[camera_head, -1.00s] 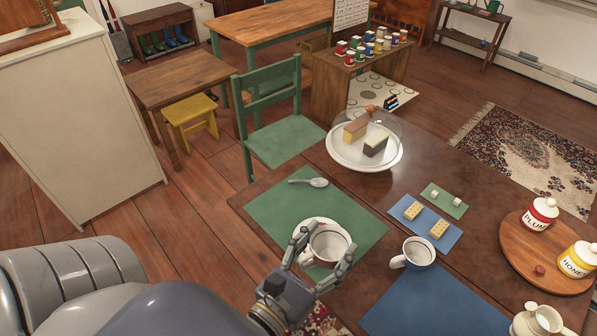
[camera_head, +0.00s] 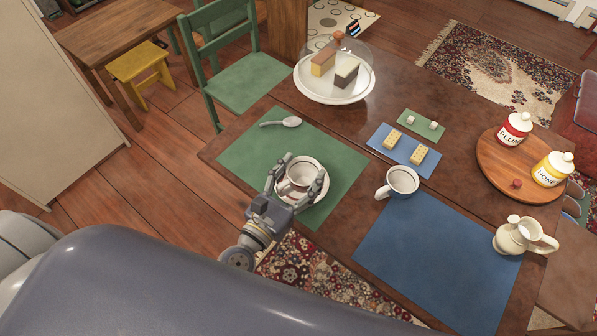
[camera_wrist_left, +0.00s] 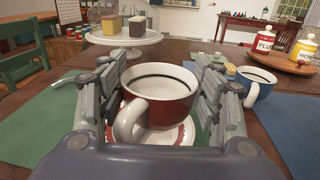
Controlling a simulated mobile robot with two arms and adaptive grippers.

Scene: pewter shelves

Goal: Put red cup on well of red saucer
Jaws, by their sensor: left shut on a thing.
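The red cup (camera_head: 300,172) has a white inside with a dark band and a white handle; its red outside shows in the left wrist view (camera_wrist_left: 165,100). My left gripper (camera_head: 296,182) is shut on the cup, with one finger on each side. The cup is upright over the middle of the red saucer (camera_head: 317,164). The saucer is white with a red band, which shows under the cup in the left wrist view (camera_wrist_left: 184,134). I cannot tell whether the cup's base touches the well, as the cup hides it. My right gripper is not in view.
The saucer lies on a green mat (camera_head: 250,155) with a spoon (camera_head: 282,122). A domed cake stand (camera_head: 335,88) is behind. The blue mat's middle is clear.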

